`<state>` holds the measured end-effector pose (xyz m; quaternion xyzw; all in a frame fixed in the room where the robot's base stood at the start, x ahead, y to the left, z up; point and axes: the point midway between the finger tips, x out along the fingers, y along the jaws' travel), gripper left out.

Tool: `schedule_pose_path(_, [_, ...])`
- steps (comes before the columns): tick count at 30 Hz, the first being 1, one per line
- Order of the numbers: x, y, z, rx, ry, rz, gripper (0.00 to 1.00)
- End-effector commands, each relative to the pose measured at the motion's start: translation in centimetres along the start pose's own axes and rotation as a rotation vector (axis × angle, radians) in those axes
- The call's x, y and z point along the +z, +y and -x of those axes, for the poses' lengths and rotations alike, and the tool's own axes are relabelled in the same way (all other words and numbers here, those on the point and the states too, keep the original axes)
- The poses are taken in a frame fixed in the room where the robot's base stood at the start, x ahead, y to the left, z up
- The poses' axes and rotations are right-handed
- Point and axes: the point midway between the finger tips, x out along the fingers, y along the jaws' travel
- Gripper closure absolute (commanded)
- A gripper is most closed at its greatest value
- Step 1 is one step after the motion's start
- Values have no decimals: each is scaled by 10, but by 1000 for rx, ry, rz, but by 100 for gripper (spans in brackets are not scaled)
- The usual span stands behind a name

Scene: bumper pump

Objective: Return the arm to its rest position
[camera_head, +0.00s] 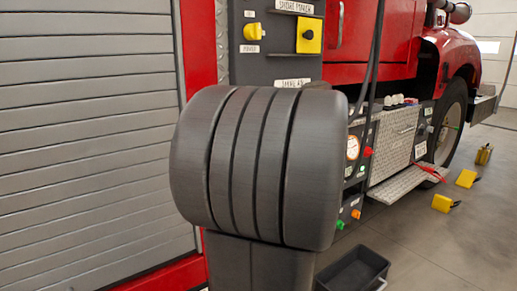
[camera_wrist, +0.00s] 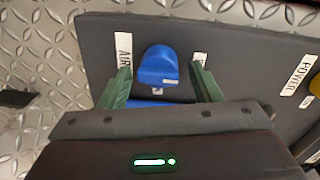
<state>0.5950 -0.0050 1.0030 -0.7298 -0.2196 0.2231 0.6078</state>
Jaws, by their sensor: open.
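My gripper (camera_wrist: 160,70) shows in the wrist view with its two green fingers spread apart. A blue knob (camera_wrist: 158,66) on a dark panel (camera_wrist: 250,45) lies between the fingers, with a visible gap to each side. I cannot tell how far the fingertips are from the panel. A second blue part shows below the knob, partly hidden by the gripper body. In the head view the gripper is hidden, and a large dark ribbed part of my own arm fills the middle.
An "AIR" label (camera_wrist: 124,49) and a "POWER" label (camera_wrist: 300,75) are on the panel. The red truck (camera_head: 370,45), a grey roller shutter (camera_head: 85,120) and a dark open bin (camera_head: 352,270) stand around my arm. Yellow blocks (camera_head: 443,202) lie on the floor at right.

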Motion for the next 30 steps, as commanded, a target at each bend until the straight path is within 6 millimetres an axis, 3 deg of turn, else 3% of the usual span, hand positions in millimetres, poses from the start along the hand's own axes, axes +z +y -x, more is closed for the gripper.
schedule_pose_path(30, [-2,-1,1,-9,-40,-715,42])
